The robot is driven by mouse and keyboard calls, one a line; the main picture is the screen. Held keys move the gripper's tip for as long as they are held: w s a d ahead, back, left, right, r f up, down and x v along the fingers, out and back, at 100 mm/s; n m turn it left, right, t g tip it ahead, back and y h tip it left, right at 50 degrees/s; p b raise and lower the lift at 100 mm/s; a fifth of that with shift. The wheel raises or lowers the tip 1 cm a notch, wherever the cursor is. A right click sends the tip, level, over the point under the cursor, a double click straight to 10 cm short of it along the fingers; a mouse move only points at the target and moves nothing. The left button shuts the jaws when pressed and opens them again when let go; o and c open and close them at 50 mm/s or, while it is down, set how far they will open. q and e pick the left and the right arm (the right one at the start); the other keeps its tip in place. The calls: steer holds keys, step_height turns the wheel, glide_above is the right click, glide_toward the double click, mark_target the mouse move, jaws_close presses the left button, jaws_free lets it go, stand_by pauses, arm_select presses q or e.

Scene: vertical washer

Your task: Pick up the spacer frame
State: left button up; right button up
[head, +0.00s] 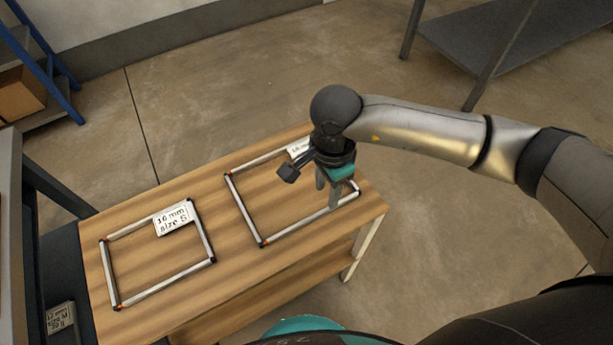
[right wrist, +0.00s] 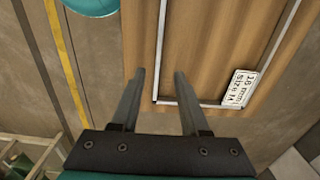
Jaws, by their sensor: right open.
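Two rectangular spacer frames of thin silvery bars with dark corners lie flat on a wooden table. The larger frame (head: 243,210) is on the right, with a white label reading "16 mm size M" in the right wrist view (right wrist: 238,88). The smaller frame (head: 165,286) is on the left, with a label reading "16 mm size S" (head: 174,217). My right gripper (head: 328,190) is open and empty over the right end of the larger frame. In the right wrist view, one bar of this frame (right wrist: 161,45) shows between the fingers; their height above it is unclear. My left gripper is out of view.
The wooden table (head: 215,275) has bare wood around both frames. A blue rack (head: 42,65) with a cardboard box stands at the upper left. A grey table (head: 495,40) stands at the upper right. Open concrete floor lies between them.

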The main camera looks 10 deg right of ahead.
mark_target(324, 210)
steer(key=shift+f, duration=0.85)
steer(key=f, duration=0.1)
steer(key=f+b, duration=0.1)
steer(key=f, duration=0.2)
steer(key=shift+s+a+f, duration=0.1)
steer(key=shift+s+f, duration=0.15)
steer(key=shift+f, duration=0.1)
steer(key=c, duration=0.6)
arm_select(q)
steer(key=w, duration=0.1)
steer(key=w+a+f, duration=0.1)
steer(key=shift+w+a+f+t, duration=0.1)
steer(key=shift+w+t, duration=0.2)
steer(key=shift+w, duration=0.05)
arm_select(e)
jaws_close()
